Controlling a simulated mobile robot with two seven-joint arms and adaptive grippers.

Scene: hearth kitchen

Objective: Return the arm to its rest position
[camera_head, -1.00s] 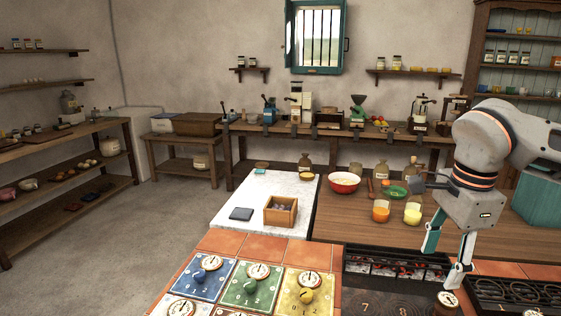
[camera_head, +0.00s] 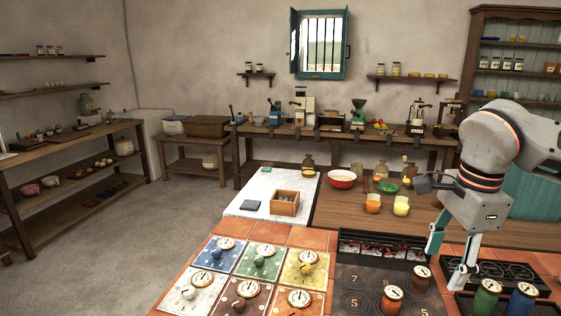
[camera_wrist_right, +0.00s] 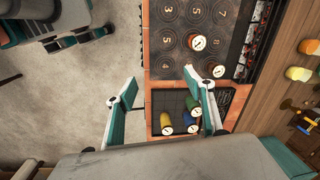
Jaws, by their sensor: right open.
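My right arm comes in from the right of the head view. My right gripper (camera_head: 449,262) hangs fingers down over the right part of the tiled counter, open with nothing between its fingers. In the right wrist view the right gripper (camera_wrist_right: 162,108) shows its two teal and white fingers spread wide apart, above the counter edge and a dark tray with several coloured jars.
The black numbered plate (camera_head: 350,290) carries red-brown lidded jars (camera_head: 392,296). A green jar (camera_head: 487,297) and a blue jar (camera_head: 522,300) stand at the right. A wooden box (camera_head: 285,203) sits on the white slab (camera_head: 246,190).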

